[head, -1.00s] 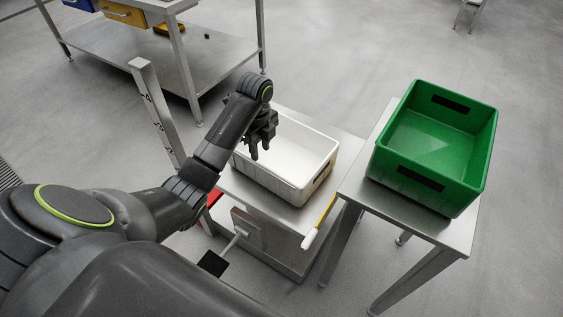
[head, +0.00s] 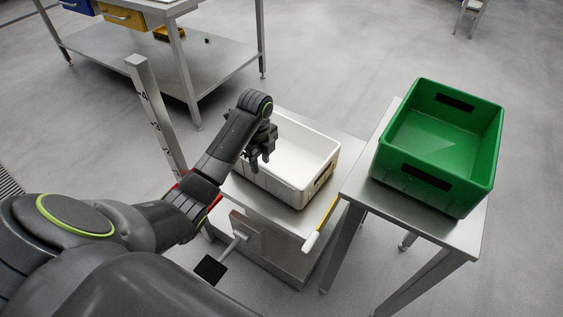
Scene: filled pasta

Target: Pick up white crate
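The white crate (head: 295,193) stands upright on a low metal stand and looks empty. My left arm reaches in from the left, and part of it covers the crate's left side. My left gripper (head: 261,164) points down over the left part of the crate. Its fingers look spread apart with nothing between them. I cannot tell whether the fingertips are inside the crate or above it. My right gripper is not in the head view.
A green crate (head: 440,185) stands on a metal table (head: 455,232) at the right. A metal post (head: 155,110) rises left of my arm. A yellow-and-white handle (head: 318,228) sits at the stand's right edge. A workbench (head: 130,60) with drawers stands at the back left.

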